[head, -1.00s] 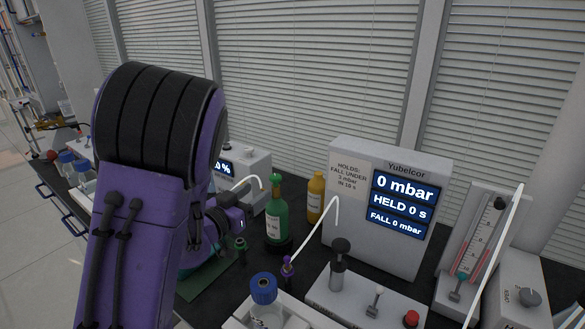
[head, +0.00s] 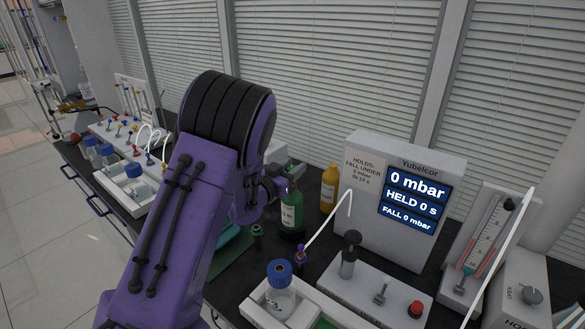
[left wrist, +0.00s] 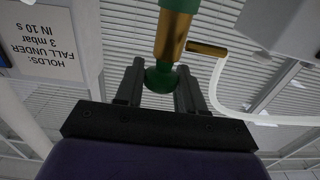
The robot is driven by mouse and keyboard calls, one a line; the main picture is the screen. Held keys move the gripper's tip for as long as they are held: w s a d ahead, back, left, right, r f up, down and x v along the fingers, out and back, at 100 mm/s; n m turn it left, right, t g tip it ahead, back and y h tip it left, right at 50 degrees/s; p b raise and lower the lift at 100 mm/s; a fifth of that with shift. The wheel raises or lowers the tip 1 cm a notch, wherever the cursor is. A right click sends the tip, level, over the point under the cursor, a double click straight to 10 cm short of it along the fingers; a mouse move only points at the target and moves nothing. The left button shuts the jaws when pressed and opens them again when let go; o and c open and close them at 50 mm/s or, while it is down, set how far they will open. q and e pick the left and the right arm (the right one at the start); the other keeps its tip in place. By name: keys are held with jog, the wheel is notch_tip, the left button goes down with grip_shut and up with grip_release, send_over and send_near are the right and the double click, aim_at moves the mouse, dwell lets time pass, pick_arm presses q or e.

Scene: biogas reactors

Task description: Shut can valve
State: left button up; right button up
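The green can (head: 291,212) with a white label stands upright on the dark bench, left of the display box. My left gripper (head: 274,190) is at the can's top and covers it in the head view. In the left wrist view, which is upside down, the can's brass neck (left wrist: 171,35) ends in a round green valve knob (left wrist: 159,80). The left gripper's fingers (left wrist: 159,85) are on either side of this knob; whether they press on it I cannot tell. A brass side outlet (left wrist: 207,48) leads to a white tube (left wrist: 217,85). My right gripper is out of view.
The display box (head: 403,205) reads 0 mbar, HELD 0 s, FALL 0 mbar. A yellow bottle (head: 329,190) stands close behind the can. In front are a panel (head: 365,297) with levers and a blue-capped bottle (head: 281,290). A gauge stand (head: 482,240) is at right.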

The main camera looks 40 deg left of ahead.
pick_arm(q)
jog(key=shift+c, duration=0.8)
jog(key=m+h+b, duration=0.1)
jog(key=h, duration=0.1)
jog(key=m+h+b, duration=0.1)
jog(key=m+h, duration=0.1)
jog(key=shift+a+f+h, duration=0.1)
jog(key=shift+f+h, duration=0.05)
jog(key=shift+h, duration=0.25)
jog(key=shift+c, duration=0.3)
jog(key=m+g+h+b, duration=0.1)
jog(key=m+h, duration=0.1)
jog(key=h, duration=0.1)
jog(key=m+g+h+b, duration=0.1)
jog(key=m+h+b, duration=0.1)
jog(key=h, duration=0.1)
jog(key=shift+m+h, duration=0.3)
jog(key=shift+r+m+g+h+b, duration=0.25)
jog(key=shift+m+g+h+b, duration=0.3)
jog(key=shift+m+g+h, duration=0.25)
jog(key=shift+r+h, duration=0.1)
jog(key=shift+h, duration=0.3)
jog(key=o, duration=0.8)
jog(key=shift+w, duration=0.1)
jog(key=shift+o, duration=0.8)
